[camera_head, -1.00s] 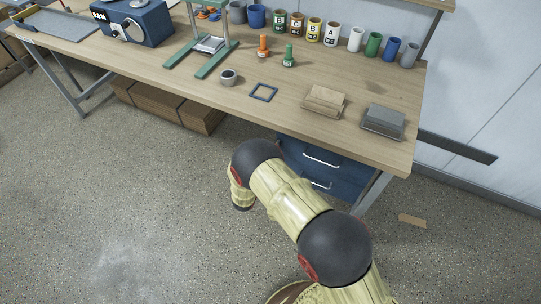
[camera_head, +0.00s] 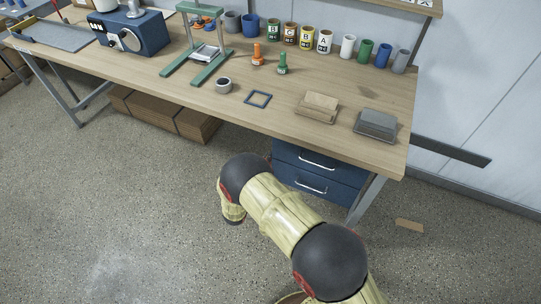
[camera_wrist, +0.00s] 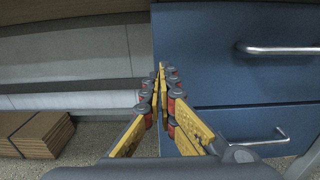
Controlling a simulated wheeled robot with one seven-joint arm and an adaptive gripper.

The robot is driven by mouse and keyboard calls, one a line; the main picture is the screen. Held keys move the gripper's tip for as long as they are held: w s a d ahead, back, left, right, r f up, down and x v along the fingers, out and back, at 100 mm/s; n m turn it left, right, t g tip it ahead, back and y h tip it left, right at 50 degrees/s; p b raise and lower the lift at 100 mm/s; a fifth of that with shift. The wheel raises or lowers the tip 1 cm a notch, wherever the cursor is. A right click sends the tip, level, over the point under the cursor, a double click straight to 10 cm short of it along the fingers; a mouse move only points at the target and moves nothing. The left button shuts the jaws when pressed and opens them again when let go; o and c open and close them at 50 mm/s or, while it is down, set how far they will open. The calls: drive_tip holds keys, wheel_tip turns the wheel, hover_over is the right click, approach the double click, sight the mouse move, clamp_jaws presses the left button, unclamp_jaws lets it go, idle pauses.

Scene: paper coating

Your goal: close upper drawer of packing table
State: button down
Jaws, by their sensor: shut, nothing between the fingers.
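A blue drawer unit hangs under the right end of the packing table (camera_head: 240,103). Its upper drawer (camera_head: 290,152) has a silver bar handle (camera_head: 318,162), and the lower drawer (camera_head: 335,192) has a similar one. In the wrist view, the upper drawer front (camera_wrist: 215,60) fills the upper right, with its handle (camera_wrist: 275,49) at the right edge. My gripper (camera_wrist: 161,68) is shut and empty, its tips over the left edge of the upper front; I cannot tell whether they touch. How far the drawer stands out is unclear. The head view does not show my gripper.
Flat cardboard stacks (camera_head: 165,115) lie under the table to the left. A table leg (camera_head: 366,200) stands right of the drawers. A small brown piece (camera_head: 409,225) lies on the floor. The tabletop holds cups, bottles and blocks. Floor at left is clear.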

drive_tip(key=p+v, duration=0.2)
drive_tip(key=v, duration=0.7)
drive_tip(key=shift+s, duration=0.3)
drive_tip(key=shift+a, duration=0.1)
